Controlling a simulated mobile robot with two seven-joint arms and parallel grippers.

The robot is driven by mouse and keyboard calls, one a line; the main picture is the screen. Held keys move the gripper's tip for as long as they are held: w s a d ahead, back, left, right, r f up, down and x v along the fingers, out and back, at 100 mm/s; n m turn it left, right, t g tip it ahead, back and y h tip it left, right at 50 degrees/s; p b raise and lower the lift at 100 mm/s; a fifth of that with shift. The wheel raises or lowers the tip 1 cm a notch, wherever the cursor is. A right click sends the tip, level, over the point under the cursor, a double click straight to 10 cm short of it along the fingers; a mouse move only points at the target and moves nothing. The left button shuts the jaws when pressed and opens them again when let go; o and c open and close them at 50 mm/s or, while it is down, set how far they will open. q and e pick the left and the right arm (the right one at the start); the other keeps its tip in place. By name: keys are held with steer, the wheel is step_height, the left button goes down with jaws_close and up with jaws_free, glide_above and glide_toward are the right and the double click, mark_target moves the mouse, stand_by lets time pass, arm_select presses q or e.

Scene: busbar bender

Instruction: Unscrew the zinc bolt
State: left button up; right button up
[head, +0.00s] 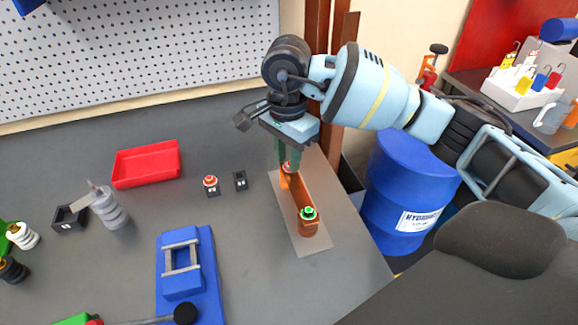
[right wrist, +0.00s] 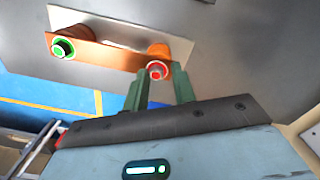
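I cannot tell from the finish which is the zinc one. My right gripper (head: 288,155) points down over the red-ringed bolt. In the right wrist view the red-ringed bolt (right wrist: 157,70) shows between the tips of the green fingers (right wrist: 158,80), which stand apart. The green-ringed bolt (right wrist: 63,48) is clear of them. My left gripper is out of view.
A red tray (head: 147,163) and two small black blocks, one with a red-ringed piece (head: 210,183) on it, lie left of the plate. A blue bender (head: 188,275) stands in front. A blue drum (head: 408,190) stands beyond the bench's right edge.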

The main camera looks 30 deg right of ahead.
steer(key=shift+s+d, duration=0.1)
steer(key=shift+s, duration=0.1)
stand_by(0.6)
jaws_close()
